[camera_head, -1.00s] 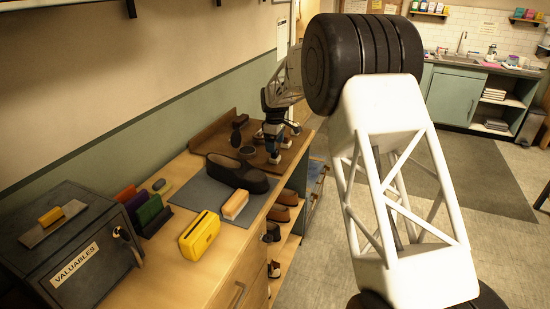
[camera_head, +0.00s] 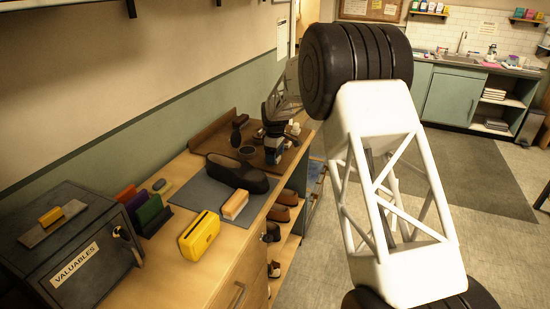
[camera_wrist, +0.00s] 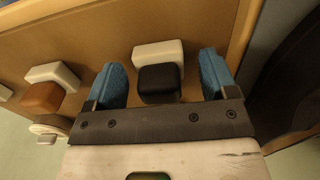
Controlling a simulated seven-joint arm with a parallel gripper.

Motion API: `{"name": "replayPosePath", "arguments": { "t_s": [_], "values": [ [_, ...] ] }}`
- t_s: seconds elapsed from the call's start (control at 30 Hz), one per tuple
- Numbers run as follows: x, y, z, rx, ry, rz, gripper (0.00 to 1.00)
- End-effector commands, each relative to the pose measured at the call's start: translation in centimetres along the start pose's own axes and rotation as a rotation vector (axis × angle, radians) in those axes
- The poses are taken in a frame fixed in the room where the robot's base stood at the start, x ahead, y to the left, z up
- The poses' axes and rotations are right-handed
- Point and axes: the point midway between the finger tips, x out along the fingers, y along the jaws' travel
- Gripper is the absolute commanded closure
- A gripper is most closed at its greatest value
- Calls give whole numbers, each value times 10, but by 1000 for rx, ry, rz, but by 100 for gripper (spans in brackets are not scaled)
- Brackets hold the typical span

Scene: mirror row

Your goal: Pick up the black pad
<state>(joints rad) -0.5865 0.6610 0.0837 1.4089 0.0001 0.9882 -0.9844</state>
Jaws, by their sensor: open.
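The black pad (camera_wrist: 159,82) is a small dark block with rounded corners in the wrist view. It is set against a white block (camera_wrist: 158,53); I cannot tell how the two are joined. My gripper (camera_wrist: 161,65) is open, with one blue fingertip on each side of the pad and a gap to each. Nothing is held. In the head view my gripper (camera_head: 273,153) is over the brown board at the far end of the bench, and the pad cannot be made out there.
In the wrist view a brown pad (camera_wrist: 42,98) with a white block (camera_wrist: 53,75) lies to the left. In the head view a dark shoe (camera_head: 236,172), a pale-topped brush (camera_head: 235,204) and a yellow holder (camera_head: 199,236) stand nearer on the bench (camera_head: 175,275).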

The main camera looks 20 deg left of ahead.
Motion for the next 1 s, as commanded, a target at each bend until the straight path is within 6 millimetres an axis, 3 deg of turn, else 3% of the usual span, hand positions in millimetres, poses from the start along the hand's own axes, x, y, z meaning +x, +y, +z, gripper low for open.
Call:
{"name": "replayPosePath", "arguments": {
  "t_s": [0.53,0.9,1.0],
  "values": [
    [0,0,0,0,0,1,21],
    [0,0,0,0,1,1,75],
    [0,0,0,0,1,1,75]
  ]
}}
